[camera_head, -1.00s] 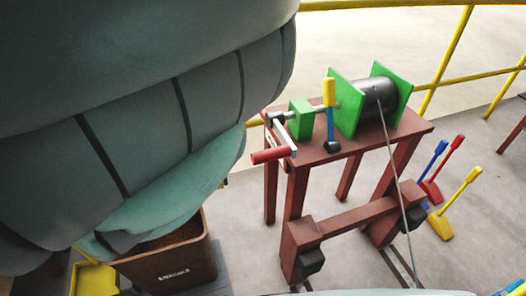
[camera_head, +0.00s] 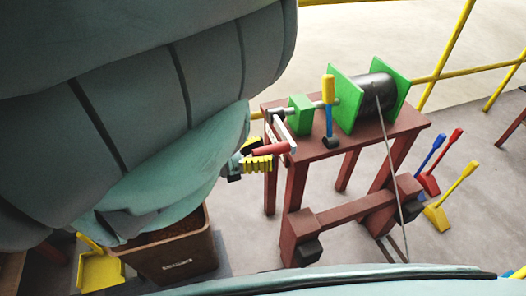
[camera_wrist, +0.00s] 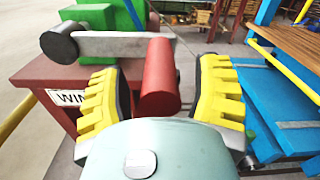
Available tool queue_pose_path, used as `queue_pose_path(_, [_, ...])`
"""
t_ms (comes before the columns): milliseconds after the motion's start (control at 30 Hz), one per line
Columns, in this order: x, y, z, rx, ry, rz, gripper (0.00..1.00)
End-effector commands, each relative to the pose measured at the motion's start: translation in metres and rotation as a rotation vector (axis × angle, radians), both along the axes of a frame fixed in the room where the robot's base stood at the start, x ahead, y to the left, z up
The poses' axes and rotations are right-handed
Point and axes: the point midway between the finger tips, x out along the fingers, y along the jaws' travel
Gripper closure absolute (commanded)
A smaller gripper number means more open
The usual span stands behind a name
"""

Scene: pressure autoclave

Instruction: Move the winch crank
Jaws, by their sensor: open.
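The winch crank has a red handle (camera_head: 270,149) on a grey metal arm (camera_head: 284,133), at the left end of the winch table in the head view. In the wrist view the red handle (camera_wrist: 159,78) points toward me, and the grey arm (camera_wrist: 110,45) runs left to a dark hub (camera_wrist: 60,44). My gripper (camera_wrist: 160,95) is open, with its yellow-padded fingers on either side of the handle and gaps between. In the head view my gripper (camera_head: 252,158) is at the handle, partly hidden by my arm. The black drum (camera_head: 374,95) sits between green plates.
The reddish-brown table (camera_head: 345,140) carries a green bearing block (camera_head: 301,112) and a blue lever with yellow grip (camera_head: 328,105). A cable runs down from the drum. A brown planter (camera_head: 170,260) stands below my arm. Blue structure (camera_wrist: 278,100) lies right of my gripper.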

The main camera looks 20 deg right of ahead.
Motion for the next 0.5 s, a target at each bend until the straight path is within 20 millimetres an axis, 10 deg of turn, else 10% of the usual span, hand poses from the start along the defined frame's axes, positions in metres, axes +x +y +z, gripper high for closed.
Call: queue_pose_path(500, [-0.0001,0.0003,-0.0002,0.001,0.001,0.0,0.84])
